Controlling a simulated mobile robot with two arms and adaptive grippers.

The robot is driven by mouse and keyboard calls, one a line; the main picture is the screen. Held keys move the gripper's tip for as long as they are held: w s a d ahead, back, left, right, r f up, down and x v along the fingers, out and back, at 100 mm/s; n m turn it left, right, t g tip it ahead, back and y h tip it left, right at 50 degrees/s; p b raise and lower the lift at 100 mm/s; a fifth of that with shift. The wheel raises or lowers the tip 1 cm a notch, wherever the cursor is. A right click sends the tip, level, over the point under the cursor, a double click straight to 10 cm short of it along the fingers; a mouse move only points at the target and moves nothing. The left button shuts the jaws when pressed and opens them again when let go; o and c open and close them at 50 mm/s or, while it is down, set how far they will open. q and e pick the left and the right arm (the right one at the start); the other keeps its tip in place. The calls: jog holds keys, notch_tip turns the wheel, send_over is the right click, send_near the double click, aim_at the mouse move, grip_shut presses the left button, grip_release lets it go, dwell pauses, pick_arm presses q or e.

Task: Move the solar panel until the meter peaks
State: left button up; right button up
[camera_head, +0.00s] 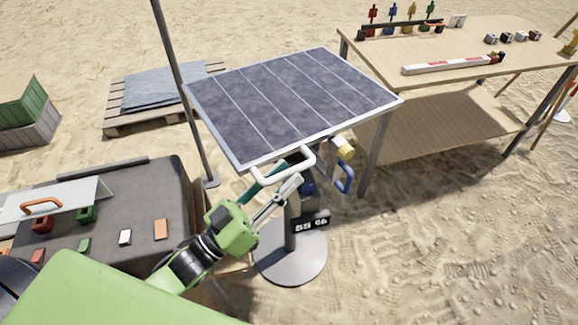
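The solar panel (290,102) is a dark blue tilted rectangle with a pale frame, on a stand with a round grey base (290,262). A white handle (300,166) sticks out from its near edge. A black meter (311,223) low on the stand appears to read 55 %. My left gripper (277,182) is green with teal and grey fingers and reaches up to the white handle. The fingers overlap the handle in this view; I cannot tell if they grip it. My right gripper is not in view.
A blue handle (347,177) and a yellow part (342,147) sit under the panel's right side. A dark pole (180,90) stands left of it. A wooden table (470,50) is at right, a dark workbench (165,190) at left. Sand is open at lower right.

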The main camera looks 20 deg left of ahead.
aim_at(292, 168)
pick_arm(q)
jog(key=shift+x, duration=0.95)
jog(key=shift+c, duration=0.4)
grip_shut()
jog(key=r+p, duration=0.1)
jog(key=p, duration=0.3)
jog(key=r+g+p, duration=0.1)
jog(key=r+p, duration=0.1)
jog(key=p, duration=0.1)
jog(key=shift+w+d+g+y+p, duration=0.15)
jog(key=shift+w+g+y+p, duration=0.05)
jog(key=shift+g+y+p, duration=0.15)
jog(key=shift+p, duration=0.45)
jog(key=shift+w+f, duration=0.1)
jog(key=shift+f, duration=0.05)
jog(key=shift+o, duration=0.4)
grip_release()
